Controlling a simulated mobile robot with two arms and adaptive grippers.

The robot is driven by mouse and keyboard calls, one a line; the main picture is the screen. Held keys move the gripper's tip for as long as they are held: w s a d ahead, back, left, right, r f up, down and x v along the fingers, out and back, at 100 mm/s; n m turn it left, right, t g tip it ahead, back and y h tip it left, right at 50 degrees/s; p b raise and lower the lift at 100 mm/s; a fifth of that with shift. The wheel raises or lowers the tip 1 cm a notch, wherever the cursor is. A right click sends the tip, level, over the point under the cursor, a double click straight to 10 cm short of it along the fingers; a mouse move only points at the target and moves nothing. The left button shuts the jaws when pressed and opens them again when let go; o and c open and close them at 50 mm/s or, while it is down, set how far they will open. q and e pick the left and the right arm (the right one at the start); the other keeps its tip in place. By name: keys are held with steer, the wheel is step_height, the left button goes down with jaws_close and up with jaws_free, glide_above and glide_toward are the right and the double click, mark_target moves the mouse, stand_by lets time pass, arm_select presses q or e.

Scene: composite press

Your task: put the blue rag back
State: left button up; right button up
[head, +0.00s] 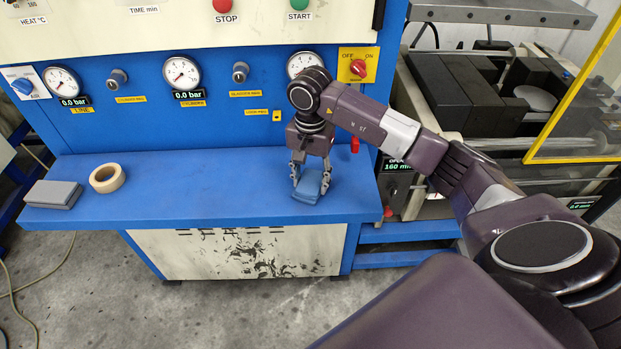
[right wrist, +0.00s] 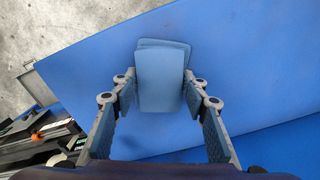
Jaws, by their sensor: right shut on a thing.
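The blue rag (head: 309,184) is a folded light-blue cloth over the right part of the blue shelf (head: 225,190) of the press. My right gripper (head: 311,180) points down at the shelf and is shut on the rag, with a finger on each side of it. In the right wrist view the rag (right wrist: 162,78) sits between the two fingers of the gripper (right wrist: 159,95). The rag is at or just above the shelf surface; I cannot tell whether it touches. My left gripper is not in view.
A tape roll (head: 107,178) and a grey block (head: 54,194) lie at the shelf's left end. The shelf's middle is clear. Gauges and the red knob (head: 358,68) are on the panel behind. A yellow-framed guard (head: 580,110) stands at the right.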

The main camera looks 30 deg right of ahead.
mark_target(310, 181)
steer(key=o, duration=0.8)
steer(key=shift+f, duration=0.1)
steer(key=o, duration=0.4)
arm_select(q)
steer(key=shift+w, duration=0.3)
arm_select(e)
steer(key=shift+o, duration=0.2)
steer(key=shift+r, duration=0.2)
steer(key=shift+w+r, duration=0.1)
steer(key=shift+r, duration=0.1)
arm_select(q)
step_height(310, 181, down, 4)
steer(key=b, duration=0.3)
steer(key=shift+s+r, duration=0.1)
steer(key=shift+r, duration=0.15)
arm_select(e)
step_height(310, 181, up, 12)
steer(key=shift+f, duration=0.25)
